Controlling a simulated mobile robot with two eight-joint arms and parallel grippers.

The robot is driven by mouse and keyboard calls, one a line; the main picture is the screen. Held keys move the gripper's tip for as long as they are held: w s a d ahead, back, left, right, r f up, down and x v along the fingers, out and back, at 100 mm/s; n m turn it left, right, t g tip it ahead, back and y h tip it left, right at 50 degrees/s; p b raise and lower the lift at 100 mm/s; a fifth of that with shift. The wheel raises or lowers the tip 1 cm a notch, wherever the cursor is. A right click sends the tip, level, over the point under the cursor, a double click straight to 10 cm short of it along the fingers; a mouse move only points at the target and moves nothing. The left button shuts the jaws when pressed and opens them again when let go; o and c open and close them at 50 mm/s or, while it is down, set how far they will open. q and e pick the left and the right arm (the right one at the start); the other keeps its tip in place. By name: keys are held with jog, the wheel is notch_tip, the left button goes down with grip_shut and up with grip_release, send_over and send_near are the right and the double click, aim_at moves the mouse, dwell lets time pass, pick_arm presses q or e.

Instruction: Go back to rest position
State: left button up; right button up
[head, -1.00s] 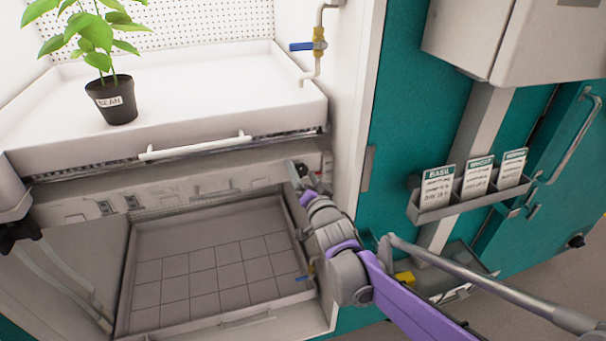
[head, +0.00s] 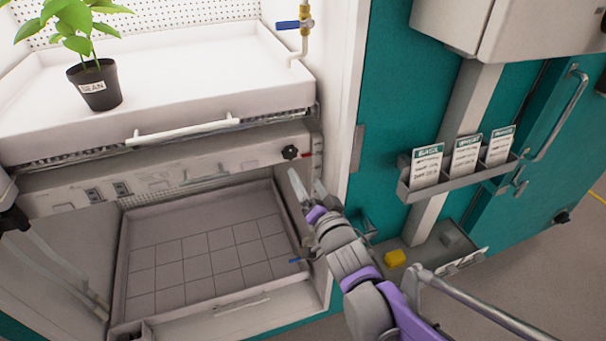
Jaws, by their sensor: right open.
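My right gripper (head: 309,190) is open and empty, its two fingers pointing up in front of the right side of the chamber. It is below and a little right of a dark round knob (head: 290,152) on the panel, apart from it. A potted plant labelled BEAN (head: 100,87) stands upright on the white upper tray (head: 190,80).
Below the panel is an open bay with a grey gridded tray (head: 140,226). A white handle (head: 182,132) runs along the upper tray's front. Right of my arm are a card holder (head: 458,180) on a post and a yellow block (head: 395,257).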

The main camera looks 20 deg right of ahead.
jog(key=shift+s, duration=0.15)
dwell(0.3)
jog(key=s+f+n+g+p, duration=0.2)
jog(key=s+f+g, duration=0.1)
jog(key=s, duration=0.5)
jog(key=s+f+n+g+p, duration=0.2)
jog(key=s+f+n+g, duration=0.1)
jog(key=s, duration=0.5)
jog(key=s+f+n+g+p, duration=0.2)
jog(key=s+f+g, duration=0.2)
jog(key=s+g, duration=0.2)
jog(key=shift+s+f+n+g+h, duration=0.3)
jog(key=shift+s+f, duration=0.1)
jog(key=shift+s, duration=0.7)
jog(key=shift+a, duration=0.1)
